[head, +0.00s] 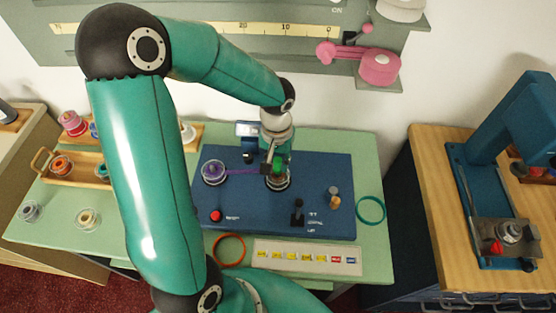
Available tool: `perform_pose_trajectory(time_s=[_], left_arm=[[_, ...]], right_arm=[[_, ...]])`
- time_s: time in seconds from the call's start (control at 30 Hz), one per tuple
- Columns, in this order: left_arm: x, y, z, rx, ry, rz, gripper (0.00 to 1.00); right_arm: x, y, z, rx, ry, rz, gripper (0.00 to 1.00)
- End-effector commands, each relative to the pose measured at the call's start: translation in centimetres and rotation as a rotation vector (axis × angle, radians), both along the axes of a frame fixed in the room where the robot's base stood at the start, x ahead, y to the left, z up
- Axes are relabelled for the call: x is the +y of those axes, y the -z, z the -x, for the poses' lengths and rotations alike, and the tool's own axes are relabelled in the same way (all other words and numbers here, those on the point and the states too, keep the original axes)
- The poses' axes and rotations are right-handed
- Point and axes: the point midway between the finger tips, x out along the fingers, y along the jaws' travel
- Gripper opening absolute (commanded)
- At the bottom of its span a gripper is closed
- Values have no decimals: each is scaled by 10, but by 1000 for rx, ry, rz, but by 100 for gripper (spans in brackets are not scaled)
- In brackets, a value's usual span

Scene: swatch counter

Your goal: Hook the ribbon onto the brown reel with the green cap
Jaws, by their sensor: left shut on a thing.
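A reel with a green cap (278,168) stands on the blue machine bed (325,215). Its body is partly covered by my gripper, and its brown colour is hard to make out. A purple reel (213,172) sits left of it on the same bed. A thin purple ribbon (242,172) runs nearly straight from the purple reel rightward to my left gripper (268,167). The gripper points down close beside the green cap, shut on the ribbon's end. I cannot tell whether the ribbon touches the green-capped reel. My right gripper is not in view.
The bed carries a red button (216,216), a black lever (298,212) and a small orange-brown post (334,198). An orange ring (229,250), a teal ring (371,210) and a labelled strip (306,257) lie around it. A wooden tray (75,164) with reels is at left.

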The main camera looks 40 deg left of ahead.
Motion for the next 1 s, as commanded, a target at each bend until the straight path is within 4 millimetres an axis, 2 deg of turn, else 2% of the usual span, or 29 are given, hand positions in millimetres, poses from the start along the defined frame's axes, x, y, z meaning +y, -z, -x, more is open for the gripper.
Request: perform_pose_trajectory(time_s=[0.37, 1.0], left_arm=[[0, 5, 0, 0, 1, 0, 11], [-1, 29, -1, 0, 2, 0, 11]], right_arm=[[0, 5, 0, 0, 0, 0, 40], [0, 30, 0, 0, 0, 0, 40]])
